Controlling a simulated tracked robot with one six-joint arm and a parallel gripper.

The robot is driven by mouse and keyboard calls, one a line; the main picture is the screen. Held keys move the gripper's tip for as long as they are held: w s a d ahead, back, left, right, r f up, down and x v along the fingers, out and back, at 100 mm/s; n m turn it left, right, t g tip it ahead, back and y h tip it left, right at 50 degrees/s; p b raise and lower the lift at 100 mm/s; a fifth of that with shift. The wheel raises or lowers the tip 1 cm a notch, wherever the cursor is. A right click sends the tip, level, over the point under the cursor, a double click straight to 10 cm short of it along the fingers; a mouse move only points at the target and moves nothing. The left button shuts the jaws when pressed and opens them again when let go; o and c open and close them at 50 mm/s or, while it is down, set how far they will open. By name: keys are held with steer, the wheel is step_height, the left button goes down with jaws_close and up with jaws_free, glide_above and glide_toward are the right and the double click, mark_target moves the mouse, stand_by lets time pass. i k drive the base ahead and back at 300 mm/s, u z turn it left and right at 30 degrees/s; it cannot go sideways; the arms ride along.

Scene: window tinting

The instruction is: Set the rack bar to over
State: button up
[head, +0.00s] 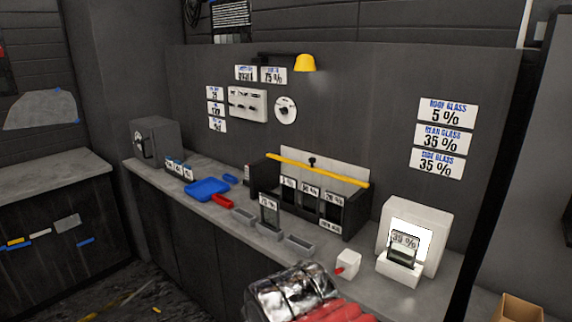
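The rack bar is a long yellow bar (330,173) that slopes down to the right in the picture. It crosses in front of a pale back panel (345,166), above the dark rack (354,222). A small black knob (311,161) shows at the bar, left of its middle. Several dark film samples with white percent labels (309,189) stand in the rack under the bar. I cannot tell whether the bar touches them. My gripper is not clearly in view. A crumpled silver and red shape (290,292) fills the bottom middle, and I cannot tell what it is.
Another labelled sample (269,215) stands in a grey holder in front of the rack. A white device reading 39 % (416,232) and a small white box (348,263) are to the right. A blue tray (208,188) lies left. A yellow lamp (305,63) hangs above.

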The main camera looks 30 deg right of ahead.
mark_target(312, 160)
steer(key=u, duration=1.6)
steer(key=k, duration=0.7)
steer(key=z, duration=0.65)
steer(key=i, duration=1)
